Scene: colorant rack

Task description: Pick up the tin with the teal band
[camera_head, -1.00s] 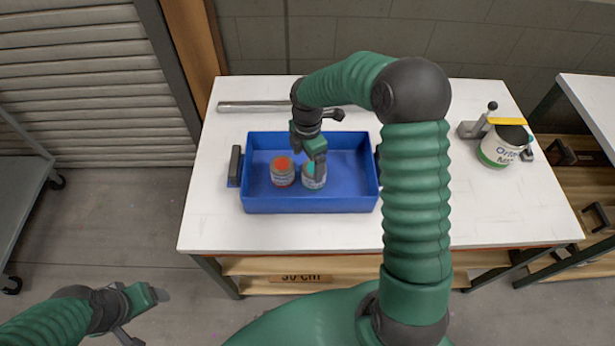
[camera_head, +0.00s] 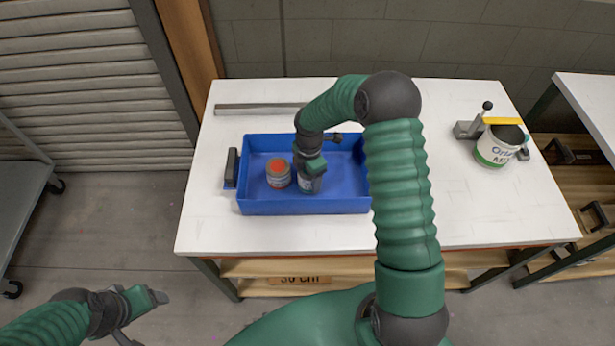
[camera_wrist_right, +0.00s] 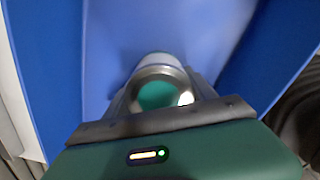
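The tin with the teal band (camera_head: 306,186) stands in the blue tray, partly hidden under my right gripper (camera_head: 311,176). In the right wrist view the tin's round top with a teal centre (camera_wrist_right: 158,95) lies between the two fingers. The fingers flank the tin closely; I cannot tell whether they press on it. A second tin with an orange-red top (camera_head: 278,173) stands just left of it in the tray. My left gripper (camera_head: 143,318) is at the lower left, away from the table, with its fingers apart and empty.
The blue tray (camera_head: 300,207) has walls close around the tins and a dark handle (camera_head: 232,167) at its left. A metal bar (camera_head: 258,109) lies behind it. A white and green can (camera_head: 494,150) stands in a clamp-like holder at the right. The white table (camera_head: 465,210) is clear between.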

